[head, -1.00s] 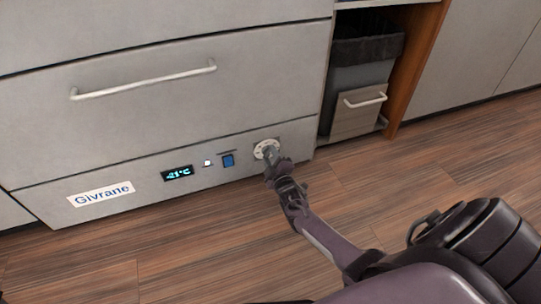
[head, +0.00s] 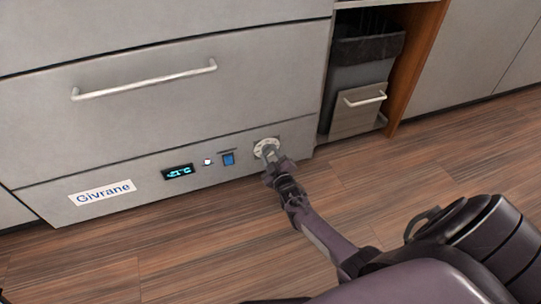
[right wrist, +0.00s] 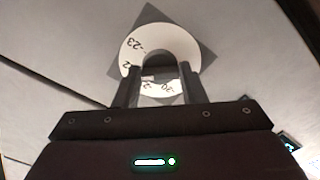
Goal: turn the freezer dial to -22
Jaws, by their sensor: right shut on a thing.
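The freezer dial (head: 266,147) is a pale round disc at the right end of the freezer's lower panel. In the right wrist view its white scale ring (right wrist: 165,42) shows the mark -23 at upper left; other marks are partly hidden by the fingers. My right gripper (head: 271,156) is at the dial, shut on its knob; in the wrist view the two fingers (right wrist: 160,76) stand on either side of the dial's middle. The small display (head: 178,172) glows blue and appears to read -21°C, though its digits are blurred. My left gripper is not in view.
A blue switch (head: 228,159) and a small white button (head: 207,162) sit between the display and the dial. The freezer drawer has a long bar handle (head: 145,80). A bin (head: 362,75) stands in the open bay to the right. The wooden floor (head: 210,230) in front is clear.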

